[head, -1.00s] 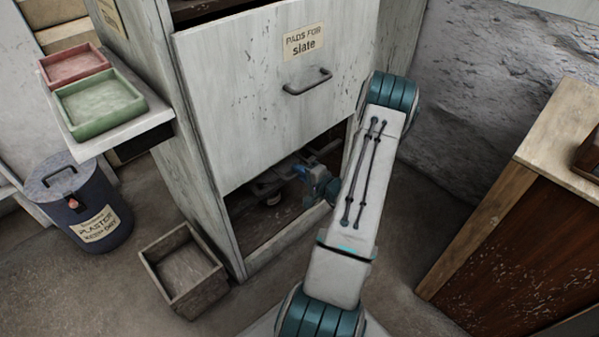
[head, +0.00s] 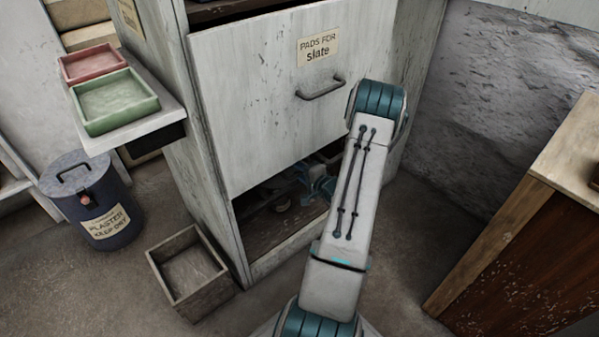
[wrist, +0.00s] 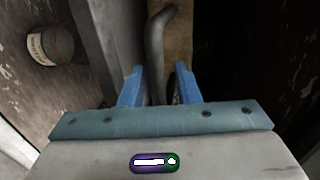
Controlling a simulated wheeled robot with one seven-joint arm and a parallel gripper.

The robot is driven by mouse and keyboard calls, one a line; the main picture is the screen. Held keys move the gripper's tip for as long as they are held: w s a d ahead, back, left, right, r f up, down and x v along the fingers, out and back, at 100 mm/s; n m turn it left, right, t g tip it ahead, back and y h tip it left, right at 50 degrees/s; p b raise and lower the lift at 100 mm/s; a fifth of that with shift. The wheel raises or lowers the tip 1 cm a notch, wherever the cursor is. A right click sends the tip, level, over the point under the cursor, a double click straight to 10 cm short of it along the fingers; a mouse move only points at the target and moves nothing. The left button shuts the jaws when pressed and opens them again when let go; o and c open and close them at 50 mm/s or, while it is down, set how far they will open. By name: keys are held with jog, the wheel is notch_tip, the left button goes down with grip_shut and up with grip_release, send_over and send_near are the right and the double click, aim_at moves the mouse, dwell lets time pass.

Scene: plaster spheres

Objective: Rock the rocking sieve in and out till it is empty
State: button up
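My gripper (wrist: 160,88) reaches into the dark lower opening of the cabinet, below a drawer front. In the wrist view its two blue fingers stand apart on either side of a grey bent bar (wrist: 156,50). A dark gap shows between the bar and the right finger, so the gripper looks open around it. The bar may be the sieve's handle; I cannot tell. In the head view the gripper (head: 306,178) is small and dim inside the opening. No sieve mesh or plaster inside it can be made out.
A small labelled pot (wrist: 50,45) is inside the cabinet, left of my fingers. The drawer front (head: 275,95), labelled for slate pads, hangs above my gripper. A wooden box (head: 190,275) and blue plaster bin (head: 92,205) stand left. A wooden cabinet (head: 520,240) stands right.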

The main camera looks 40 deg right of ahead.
jog(key=shift+s, duration=0.15)
jog(key=p+v, duration=0.3)
jog(key=v, duration=1)
jog(key=shift+s, duration=0.25)
